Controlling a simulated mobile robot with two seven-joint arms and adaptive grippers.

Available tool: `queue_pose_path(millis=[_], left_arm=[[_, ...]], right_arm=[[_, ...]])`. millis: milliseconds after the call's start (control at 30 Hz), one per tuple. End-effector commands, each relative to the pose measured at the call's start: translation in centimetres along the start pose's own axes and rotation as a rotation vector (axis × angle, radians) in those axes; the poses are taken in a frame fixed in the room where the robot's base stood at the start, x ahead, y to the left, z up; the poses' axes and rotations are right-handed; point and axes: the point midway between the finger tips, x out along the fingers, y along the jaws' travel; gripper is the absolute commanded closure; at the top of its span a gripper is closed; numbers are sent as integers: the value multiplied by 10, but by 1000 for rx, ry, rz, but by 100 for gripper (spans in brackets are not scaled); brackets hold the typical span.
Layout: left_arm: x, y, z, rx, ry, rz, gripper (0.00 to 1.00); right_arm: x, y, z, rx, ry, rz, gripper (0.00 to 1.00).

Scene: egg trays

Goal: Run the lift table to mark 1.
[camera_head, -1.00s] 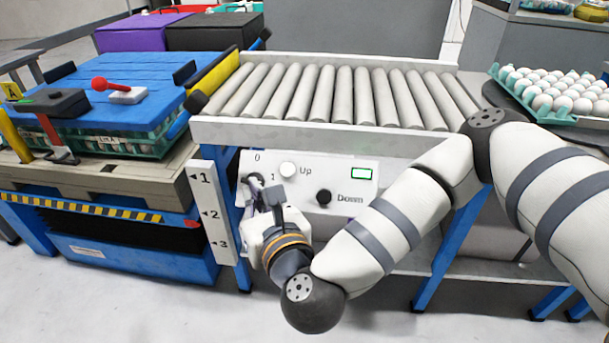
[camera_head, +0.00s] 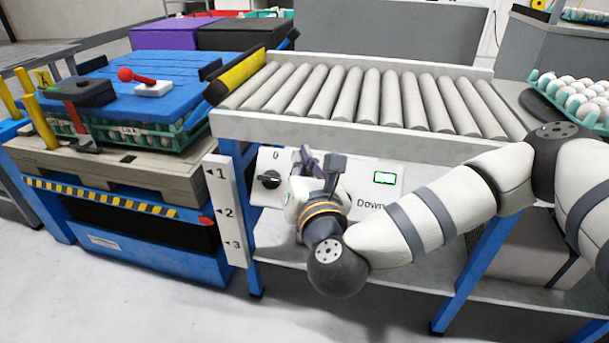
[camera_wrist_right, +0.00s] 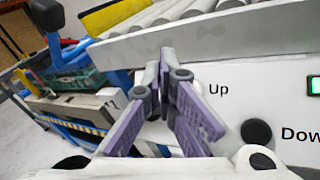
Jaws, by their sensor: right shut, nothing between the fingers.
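The lift table (camera_head: 110,172) stands at the left with a wooden pallet top and a striped black-yellow edge. Its red pointer (camera_head: 206,221) is close to mark 2 on the white scale plate (camera_head: 228,190), below mark 1. The control panel (camera_head: 401,190) has a black knob (camera_head: 268,180) under "0" and a lit green display. My right gripper (camera_head: 308,160) is shut and empty in front of the panel, left of the "Up" label (camera_wrist_right: 218,88). Its fingers hide the Up button; contact cannot be told. The black Down button (camera_wrist_right: 256,132) shows in the wrist view. My left gripper is not in view.
A blue-covered egg stack (camera_head: 130,75) sits on the pallet, with a red-handled device on top. The roller conveyor (camera_head: 350,95) above the panel is empty. An egg tray (camera_head: 580,95) is at the right. Floor in front is clear.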

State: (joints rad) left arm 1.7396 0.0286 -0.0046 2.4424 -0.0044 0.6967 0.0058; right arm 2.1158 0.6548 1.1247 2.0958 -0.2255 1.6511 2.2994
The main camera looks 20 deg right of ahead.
Motion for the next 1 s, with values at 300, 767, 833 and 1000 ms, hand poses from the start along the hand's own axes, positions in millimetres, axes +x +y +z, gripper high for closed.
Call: queue_pose_path(millis=[300,767,833,1000], left_arm=[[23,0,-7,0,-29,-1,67],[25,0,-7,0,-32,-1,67],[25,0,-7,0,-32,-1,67],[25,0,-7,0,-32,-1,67]], right_arm=[[27,-21,-23,-1,2,-3,100],[32,-23,-23,-1,1,0,100],[32,-23,-23,-1,1,0,100],[32,-23,-24,-1,1,0,100]])
